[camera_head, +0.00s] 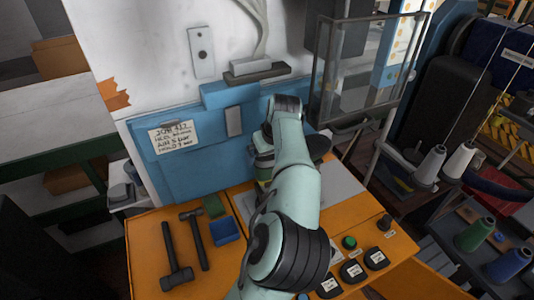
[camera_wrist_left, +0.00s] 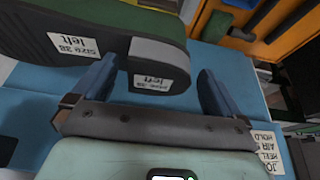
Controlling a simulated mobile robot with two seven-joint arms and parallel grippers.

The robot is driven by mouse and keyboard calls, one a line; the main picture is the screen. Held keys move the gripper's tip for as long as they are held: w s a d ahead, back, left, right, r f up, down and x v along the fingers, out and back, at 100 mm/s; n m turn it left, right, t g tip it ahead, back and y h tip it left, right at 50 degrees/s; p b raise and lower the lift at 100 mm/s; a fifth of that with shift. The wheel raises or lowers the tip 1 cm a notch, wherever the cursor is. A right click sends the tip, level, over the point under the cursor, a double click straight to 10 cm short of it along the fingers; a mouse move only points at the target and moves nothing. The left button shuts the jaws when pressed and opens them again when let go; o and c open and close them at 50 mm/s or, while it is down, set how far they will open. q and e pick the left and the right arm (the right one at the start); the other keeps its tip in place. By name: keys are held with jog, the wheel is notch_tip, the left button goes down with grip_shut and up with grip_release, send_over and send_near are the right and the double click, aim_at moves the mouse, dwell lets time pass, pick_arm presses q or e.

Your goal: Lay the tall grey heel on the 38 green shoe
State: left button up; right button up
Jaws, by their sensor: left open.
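The green shoe (camera_wrist_left: 95,20) fills the upper left of the left wrist view, its dark sole facing the camera with a "size 38 left" label. The grey heel (camera_wrist_left: 158,52), also labelled "size 38 left", is at the sole's right end and looks to be against it; I cannot tell how firmly it sits. My left gripper (camera_wrist_left: 157,72) is open, with one blue finger on each side of the heel. In the head view my left arm hides most of the shoe and the heel. My right gripper is in neither view.
Two hammers (camera_head: 174,258), a blue tray (camera_head: 224,230) and a green block (camera_head: 213,205) lie left of my arm on the orange bench (camera_head: 145,240). A green button (camera_head: 349,242) and several labelled black knobs are on the right. A blue panel (camera_head: 190,168) stands behind, with a glass case (camera_head: 360,80) at back right.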

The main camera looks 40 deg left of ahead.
pick_arm(q)
jog(key=p+v, duration=0.1)
jog(key=v, duration=1.2)
jog(key=shift+p, duration=0.3)
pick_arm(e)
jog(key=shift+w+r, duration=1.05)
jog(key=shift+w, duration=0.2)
pick_arm(q)
jog(key=shift+d, duration=0.15)
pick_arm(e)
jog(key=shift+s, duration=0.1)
